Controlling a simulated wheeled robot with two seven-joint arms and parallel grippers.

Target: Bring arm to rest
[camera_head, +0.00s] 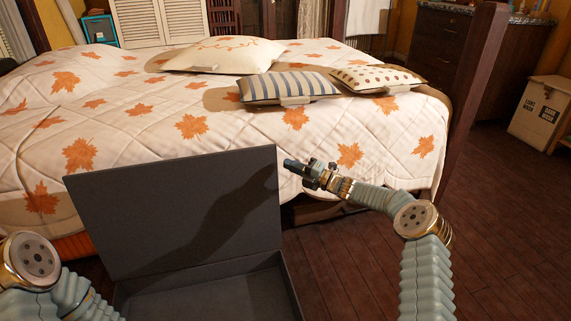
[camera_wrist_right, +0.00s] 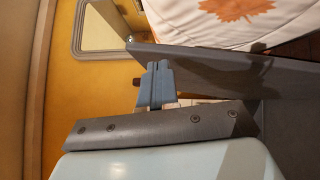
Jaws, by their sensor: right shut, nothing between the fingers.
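My right arm comes in from the right in the head view and ends in the right gripper (camera_head: 290,165). The gripper is level with the upper right edge of an open dark grey box (camera_head: 180,215), in front of the bed. In the right wrist view its blue fingers (camera_wrist_right: 156,75) are together and empty. The box's raised lid stands upright, and the gripper's arm casts a shadow on it. My left arm shows only in part at the lower left of the head view; its gripper is out of the picture.
A bed (camera_head: 130,140) with a leaf-pattern quilt fills the middle. A cream pillow (camera_head: 225,54), a striped pillow (camera_head: 285,86) and a dotted pillow (camera_head: 375,78) lie on it. A dark bedpost (camera_head: 470,100) stands at the right. The wooden floor (camera_head: 500,250) at the right is clear.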

